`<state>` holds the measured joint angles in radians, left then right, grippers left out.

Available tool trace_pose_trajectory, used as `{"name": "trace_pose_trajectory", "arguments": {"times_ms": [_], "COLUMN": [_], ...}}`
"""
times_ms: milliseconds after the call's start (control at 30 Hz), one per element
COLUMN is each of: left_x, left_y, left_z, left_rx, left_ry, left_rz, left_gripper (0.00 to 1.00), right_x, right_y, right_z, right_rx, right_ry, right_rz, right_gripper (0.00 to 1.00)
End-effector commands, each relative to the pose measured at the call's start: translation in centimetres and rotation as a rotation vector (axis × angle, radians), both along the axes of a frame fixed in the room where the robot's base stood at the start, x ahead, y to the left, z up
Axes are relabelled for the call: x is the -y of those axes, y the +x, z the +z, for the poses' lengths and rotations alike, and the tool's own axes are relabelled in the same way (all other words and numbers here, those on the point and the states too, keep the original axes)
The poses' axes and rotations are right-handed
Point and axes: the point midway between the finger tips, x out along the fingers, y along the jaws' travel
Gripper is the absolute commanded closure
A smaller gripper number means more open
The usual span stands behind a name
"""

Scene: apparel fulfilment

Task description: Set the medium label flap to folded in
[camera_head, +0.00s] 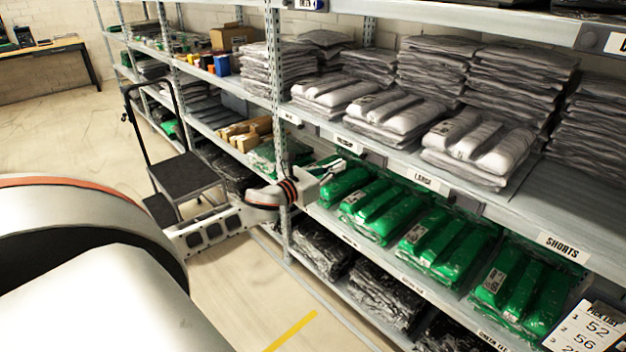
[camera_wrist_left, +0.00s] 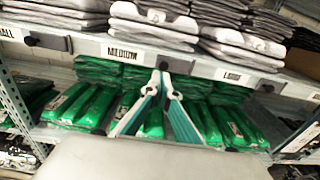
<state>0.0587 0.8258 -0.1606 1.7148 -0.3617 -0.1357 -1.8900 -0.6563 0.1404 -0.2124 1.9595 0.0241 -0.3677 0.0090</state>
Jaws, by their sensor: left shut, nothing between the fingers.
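The medium label (camera_wrist_left: 122,54) is a white tag on the shelf's front edge, facing outward in the left wrist view. In the head view it is a small white tag (camera_head: 349,145), too small to read clearly. I cannot tell the exact state of its flap. My left gripper (camera_head: 333,170) is in front of the shelf, below this label. In the left wrist view its fingertips (camera_wrist_left: 163,78) meet, shut and empty, below and right of the label. They appear apart from it. My right gripper is not in view.
Grey bagged garments (camera_head: 395,115) fill the shelf above the label edge; green bags (camera_head: 380,210) fill the shelf below. The large label (camera_head: 427,182) is to the right. A shelf upright (camera_head: 277,90) and a black step stool (camera_head: 185,175) stand to the left.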

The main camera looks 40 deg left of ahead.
Motion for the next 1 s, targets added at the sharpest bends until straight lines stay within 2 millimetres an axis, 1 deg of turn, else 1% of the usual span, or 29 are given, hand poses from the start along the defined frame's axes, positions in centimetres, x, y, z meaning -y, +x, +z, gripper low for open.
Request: {"name": "trace_pose_trajectory", "arguments": {"times_ms": [33, 200, 400, 500, 700, 933, 1000], "left_x": [-0.1, -0.5, -1.0, -1.2, -1.3, -1.3, -1.2], "left_y": [-0.9, -3.3, -5.8, -6.7, -7.6, -7.8, -7.9], "left_z": [-0.2, -0.2, -0.1, 0.0, 0.0, 0.1, -0.3], "left_rx": [-0.003, -0.003, -0.003, -0.001, 0.000, 0.001, -0.007], "left_ry": [0.001, 0.001, 0.001, 0.000, 0.000, 0.000, -0.021], "left_rz": [-0.001, -0.001, 0.000, 0.001, 0.001, 0.001, 0.002], "left_gripper": [1.00, 1.00, 1.00, 1.00, 1.00, 1.00, 1.00], "right_x": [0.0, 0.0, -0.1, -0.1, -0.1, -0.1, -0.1], "right_y": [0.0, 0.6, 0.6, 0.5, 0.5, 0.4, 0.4], "right_z": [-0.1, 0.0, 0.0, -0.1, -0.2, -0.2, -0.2], "right_rx": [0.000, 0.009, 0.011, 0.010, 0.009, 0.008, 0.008], "right_ry": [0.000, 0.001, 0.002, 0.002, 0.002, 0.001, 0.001], "right_rz": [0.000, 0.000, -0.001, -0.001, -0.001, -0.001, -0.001], "right_gripper": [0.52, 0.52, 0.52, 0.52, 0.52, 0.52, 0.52]}}
